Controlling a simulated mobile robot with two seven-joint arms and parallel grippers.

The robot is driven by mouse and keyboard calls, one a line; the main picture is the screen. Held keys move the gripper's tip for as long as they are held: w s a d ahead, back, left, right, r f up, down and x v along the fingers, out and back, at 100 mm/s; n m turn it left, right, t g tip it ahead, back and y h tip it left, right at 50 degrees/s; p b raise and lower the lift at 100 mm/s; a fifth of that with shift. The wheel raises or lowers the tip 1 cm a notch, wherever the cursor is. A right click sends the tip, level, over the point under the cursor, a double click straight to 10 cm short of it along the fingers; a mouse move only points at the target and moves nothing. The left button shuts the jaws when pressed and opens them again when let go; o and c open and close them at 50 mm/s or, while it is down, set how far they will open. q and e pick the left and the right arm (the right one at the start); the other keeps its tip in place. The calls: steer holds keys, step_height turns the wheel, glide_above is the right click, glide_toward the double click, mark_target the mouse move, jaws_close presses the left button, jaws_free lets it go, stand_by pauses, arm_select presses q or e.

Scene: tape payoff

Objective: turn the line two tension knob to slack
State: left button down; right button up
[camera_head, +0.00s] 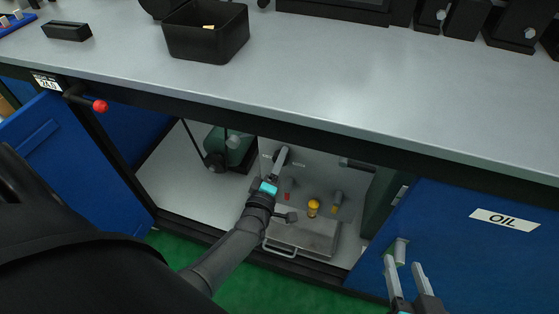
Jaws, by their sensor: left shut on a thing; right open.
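My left gripper (279,160) reaches into the open cabinet under the bench, with its fingers against the pale panel (321,176) at the back. It is shut on what looks like a tension knob there; the fingers hide most of it, and its line number and setting cannot be read. Small labels sit on either side of the fingertips, too small to read. My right gripper (405,270) is open and empty, in front of the blue door marked OIL (460,248), close to its pale handle (400,251).
A red-marked part (288,188) and a yellow knob (313,207) sit below and right of my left gripper. A grey metal box (312,238) stands below them. A green motor-like unit (232,147) is to the left. The bench edge (300,121) overhangs the opening.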

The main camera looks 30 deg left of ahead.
arm_select(q)
steer(key=shift+n, duration=0.5)
arm_select(e)
steer(key=shift+a, duration=0.1)
steer(key=shift+a+f, duration=0.1)
arm_select(q)
steer(key=shift+c, duration=1.3)
jaws_free()
arm_select(e)
steer(key=shift+s, duration=0.1)
arm_select(q)
steer(key=shift+s, duration=0.1)
steer(key=p+v, duration=0.4)
steer(key=v, duration=1.1)
steer(key=shift+p, duration=0.3)
arm_select(e)
steer(key=s+d+f+g+h, duration=0.1)
steer(key=s+d+g+h, duration=0.2)
steer(key=s+d+g, duration=0.2)
steer(key=d+g, duration=0.2)
steer(key=d, duration=0.1)
steer(key=shift+s+d+m+h, duration=0.15)
steer(key=shift+s+m+h, duration=0.15)
steer(key=shift+h, duration=0.1)
